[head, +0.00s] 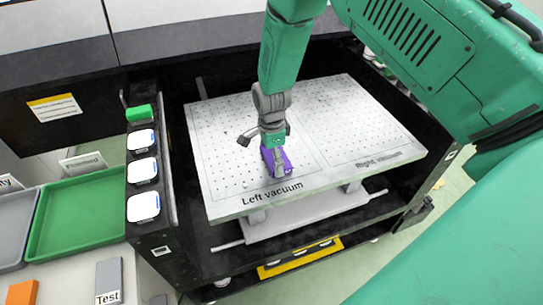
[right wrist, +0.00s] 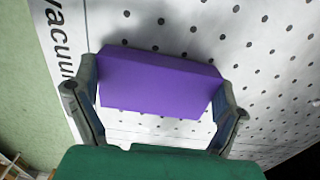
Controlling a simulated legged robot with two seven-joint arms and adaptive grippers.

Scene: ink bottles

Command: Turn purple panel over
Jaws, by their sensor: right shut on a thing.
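The purple panel (head: 288,161) is at the front left part of the white perforated table, just behind the "Left vacuum" lettering. My right gripper (head: 275,152) reaches down onto it from above and partly hides it. In the right wrist view the purple panel (right wrist: 155,82) lies between the two fingers of my right gripper (right wrist: 155,95), one at each end, closed on it. Whether the panel touches the table is hard to tell. My left gripper is not in view.
The perforated table (head: 225,130) is otherwise bare, with free room towards "Right vacuum". Further left are a green tray (head: 80,218), an orange block (head: 22,292) and a grey "Test" block (head: 109,280).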

